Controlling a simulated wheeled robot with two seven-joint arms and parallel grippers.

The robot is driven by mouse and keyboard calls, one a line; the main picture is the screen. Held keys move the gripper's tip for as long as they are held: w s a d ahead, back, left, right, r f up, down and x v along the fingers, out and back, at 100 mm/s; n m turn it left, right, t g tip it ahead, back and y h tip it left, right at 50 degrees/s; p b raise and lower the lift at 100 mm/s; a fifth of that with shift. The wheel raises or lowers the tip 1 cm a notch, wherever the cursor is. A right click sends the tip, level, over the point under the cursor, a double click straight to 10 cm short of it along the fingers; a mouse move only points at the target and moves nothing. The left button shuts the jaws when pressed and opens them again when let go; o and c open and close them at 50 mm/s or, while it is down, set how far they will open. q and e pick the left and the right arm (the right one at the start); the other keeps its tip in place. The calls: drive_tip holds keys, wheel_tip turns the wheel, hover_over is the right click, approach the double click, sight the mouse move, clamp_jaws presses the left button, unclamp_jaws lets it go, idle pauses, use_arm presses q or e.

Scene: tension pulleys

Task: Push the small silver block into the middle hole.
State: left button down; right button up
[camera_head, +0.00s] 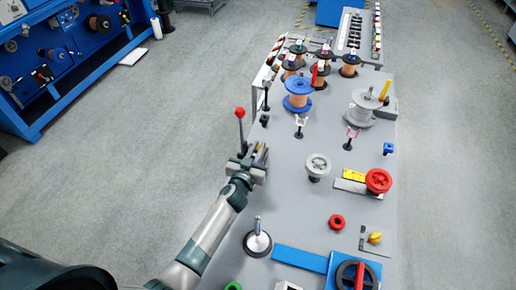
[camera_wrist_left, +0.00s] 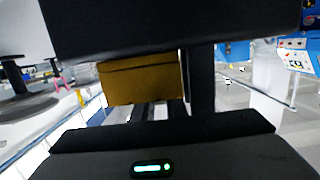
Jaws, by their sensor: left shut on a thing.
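My left gripper (camera_head: 260,153) is at the left edge of the grey table, beside a lever with a red ball knob. It is shut on a small brownish-gold block (camera_wrist_left: 140,82), which shows between the dark jaws in the left wrist view. In the head view the gripper mostly hides this block. I cannot make out a clearly silver block or a middle hole in either view. My right gripper is not in view.
The grey table (camera_head: 300,215) carries several spools, including a blue one (camera_head: 298,92) and a grey one (camera_head: 362,108). A red wheel (camera_head: 378,181), a white pulley (camera_head: 317,166) and a red ring (camera_head: 337,222) stand nearer. The red-knobbed lever (camera_head: 240,114) rises beside my gripper.

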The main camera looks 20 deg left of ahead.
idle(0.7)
use_arm(q)
drive_tip(key=c, duration=1.7)
unclamp_jaws()
drive_tip(key=shift+a, duration=0.1)
drive_tip(key=shift+s, duration=0.45)
drive_tip(key=shift+s+a+r+b, duration=0.1)
drive_tip(key=shift+s+r+b, duration=0.35)
drive_tip(key=shift+s, duration=2.3)
drive_tip(key=shift+s+d+r+b, duration=0.1)
drive_tip(key=shift+s+r+b, duration=0.35)
drive_tip(key=shift+s, duration=2.25)
drive_tip(key=shift+s+a+r+b, duration=0.1)
drive_tip(key=shift+s+r+b, duration=0.35)
drive_tip(key=shift+s, duration=2.3)
